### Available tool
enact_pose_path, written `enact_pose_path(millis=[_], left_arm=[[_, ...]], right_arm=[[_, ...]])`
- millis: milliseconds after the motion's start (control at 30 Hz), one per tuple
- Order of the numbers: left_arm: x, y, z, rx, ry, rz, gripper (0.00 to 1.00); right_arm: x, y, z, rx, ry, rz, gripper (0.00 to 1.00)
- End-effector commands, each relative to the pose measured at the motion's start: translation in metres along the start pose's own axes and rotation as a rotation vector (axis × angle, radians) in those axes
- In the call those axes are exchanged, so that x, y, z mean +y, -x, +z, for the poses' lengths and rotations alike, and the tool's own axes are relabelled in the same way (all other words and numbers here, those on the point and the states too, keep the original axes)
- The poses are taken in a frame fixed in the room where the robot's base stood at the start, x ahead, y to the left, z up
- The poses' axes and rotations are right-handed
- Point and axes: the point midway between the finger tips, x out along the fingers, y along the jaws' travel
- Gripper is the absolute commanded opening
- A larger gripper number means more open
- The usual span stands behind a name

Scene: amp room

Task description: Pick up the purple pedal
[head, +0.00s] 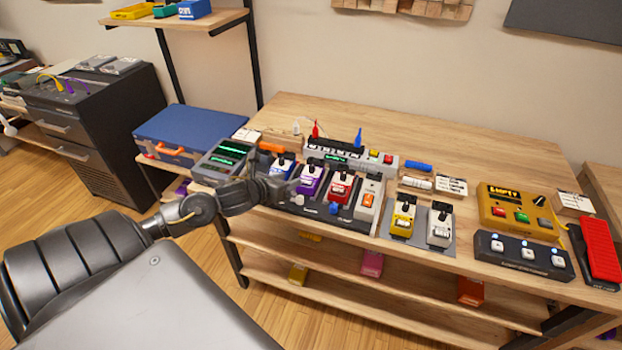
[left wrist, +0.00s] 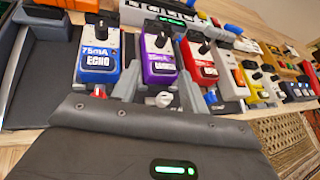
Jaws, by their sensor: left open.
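The purple pedal (head: 309,181) with a white upper part stands in a row of pedals on the wooden table in the head view. My left gripper (head: 288,187) is open at the near left side of the purple pedal. In the left wrist view its grey fingers (left wrist: 158,88) appear on either side of the purple pedal, partly in the narrow gaps. I cannot tell whether they touch it. My right gripper is not in view.
The red pedal (head: 341,188) and an orange-and-white pedal (head: 368,199) stand close on the right. A dark device with a green screen (head: 225,158) is on the left. A yellow pedal (head: 403,220) and a yellow box (head: 517,212) are farther right. Bare wood shows at the back.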

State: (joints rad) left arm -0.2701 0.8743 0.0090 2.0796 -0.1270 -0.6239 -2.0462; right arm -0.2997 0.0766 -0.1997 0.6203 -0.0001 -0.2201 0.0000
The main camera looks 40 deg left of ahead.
Motion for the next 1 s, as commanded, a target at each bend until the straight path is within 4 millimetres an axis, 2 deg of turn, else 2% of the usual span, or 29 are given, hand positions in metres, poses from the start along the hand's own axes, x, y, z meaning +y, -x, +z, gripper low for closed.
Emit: enact_pose_path(millis=[100,267,633,867,1000], left_arm=[[0.004,-0.003,0.012,-0.021,-0.103,-0.015,0.44],[0.005,-0.005,0.015,-0.026,-0.126,-0.018,0.44],[0.004,-0.052,0.017,-0.026,-0.119,-0.015,0.44],[0.003,-0.060,0.015,-0.025,-0.122,-0.018,0.44],[0.002,-0.070,0.017,-0.024,-0.117,-0.017,0.44]], right_arm=[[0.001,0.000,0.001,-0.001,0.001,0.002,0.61],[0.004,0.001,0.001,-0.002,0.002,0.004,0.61],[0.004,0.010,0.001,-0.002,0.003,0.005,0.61],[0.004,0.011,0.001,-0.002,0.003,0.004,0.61],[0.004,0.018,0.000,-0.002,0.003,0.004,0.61]])
